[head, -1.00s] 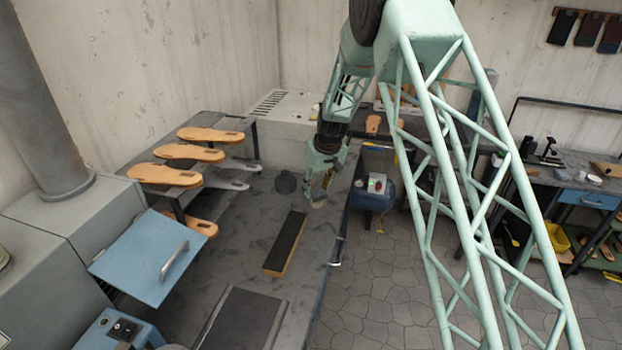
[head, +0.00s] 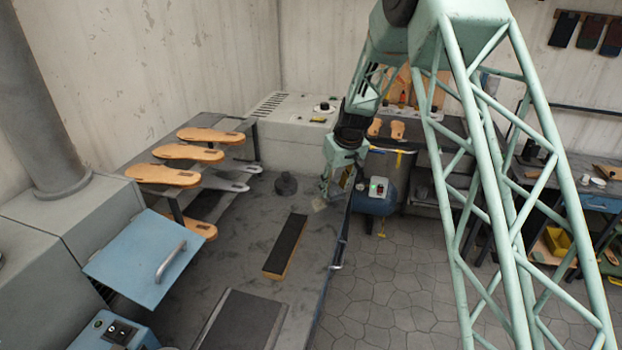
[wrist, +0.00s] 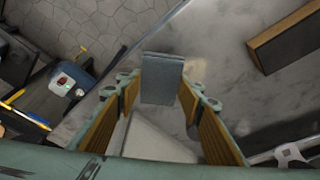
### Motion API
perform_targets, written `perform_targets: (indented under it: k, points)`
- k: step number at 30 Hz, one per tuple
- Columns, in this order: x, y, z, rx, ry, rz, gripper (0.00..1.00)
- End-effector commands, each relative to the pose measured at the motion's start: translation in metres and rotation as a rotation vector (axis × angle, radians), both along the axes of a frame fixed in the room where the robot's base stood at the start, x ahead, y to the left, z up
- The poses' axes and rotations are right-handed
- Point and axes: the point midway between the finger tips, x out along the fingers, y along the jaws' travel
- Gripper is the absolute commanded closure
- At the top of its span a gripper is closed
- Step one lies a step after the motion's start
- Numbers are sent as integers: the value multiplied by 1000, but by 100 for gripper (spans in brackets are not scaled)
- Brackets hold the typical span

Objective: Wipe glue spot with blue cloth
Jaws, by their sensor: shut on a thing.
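My gripper (wrist: 160,92) has its fingers apart around a flat, folded blue-grey piece (wrist: 162,80) that looks like the blue cloth. It juts out past the fingertips over the grey bench top. In the head view my gripper (head: 334,190) hangs low over the bench's right edge, and the cloth is too small to make out there. I cannot tell whether the cloth touches the bench. A faint pale patch (head: 318,204) lies on the bench beside the gripper; I cannot tell if it is the glue spot.
A black-topped wooden block (head: 286,247) lies on the bench, left of and nearer than my gripper. Sandal soles (head: 176,151) sit on a rack at left. A blue tank (head: 376,193) stands just off the right edge.

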Motion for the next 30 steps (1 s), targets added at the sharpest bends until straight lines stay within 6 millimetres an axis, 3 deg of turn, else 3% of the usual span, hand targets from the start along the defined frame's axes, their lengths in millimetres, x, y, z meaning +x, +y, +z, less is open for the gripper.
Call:
perform_targets:
  k: [13,30]
  points:
    - [1,-2,40,0,-1,-3,74]
    - [1,-2,44,0,0,-3,74]
